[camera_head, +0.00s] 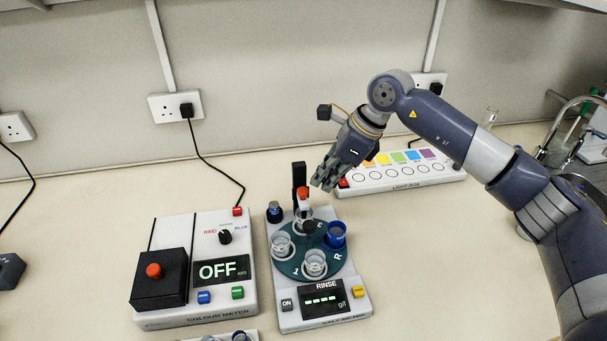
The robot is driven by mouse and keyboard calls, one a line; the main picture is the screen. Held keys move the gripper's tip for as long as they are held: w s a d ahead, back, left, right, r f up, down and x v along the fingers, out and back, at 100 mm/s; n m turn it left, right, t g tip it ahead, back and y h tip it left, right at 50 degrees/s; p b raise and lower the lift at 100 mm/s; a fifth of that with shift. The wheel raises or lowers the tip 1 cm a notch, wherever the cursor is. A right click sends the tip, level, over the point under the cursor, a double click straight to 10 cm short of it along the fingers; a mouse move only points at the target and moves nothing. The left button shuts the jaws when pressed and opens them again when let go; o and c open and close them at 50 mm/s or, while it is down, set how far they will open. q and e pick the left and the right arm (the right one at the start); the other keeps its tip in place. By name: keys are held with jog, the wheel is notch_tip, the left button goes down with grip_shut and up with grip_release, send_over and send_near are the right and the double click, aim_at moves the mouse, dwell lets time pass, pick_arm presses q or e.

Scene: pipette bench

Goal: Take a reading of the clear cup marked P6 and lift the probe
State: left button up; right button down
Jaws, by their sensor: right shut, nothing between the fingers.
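The salt meter (290,318) stands at the centre of the bench with a dark green turntable (297,268). Clear cups sit on the turntable at its left (283,245) and front (314,263), with another clear cup (304,214) at the back. A blue cup (336,234) is at the right. No P6 mark is legible. The red-topped probe (303,196) stands beside a black post (298,174), over the back cup; its tip is hidden. The display (324,299) shows dashes, with RINSE above. My right gripper (322,186) is shut and empty, just right of and behind the probe. My left gripper is out of view.
The colour meter (190,318), reading OFF, stands close on the left. A dark blue knob-like item (274,211) is at the salt meter's back left. A light box (400,181) lies behind on the right. The bench right of the salt meter is clear.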

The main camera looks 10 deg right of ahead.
jog(key=v, duration=1.2)
jog(key=shift+w, duration=0.1)
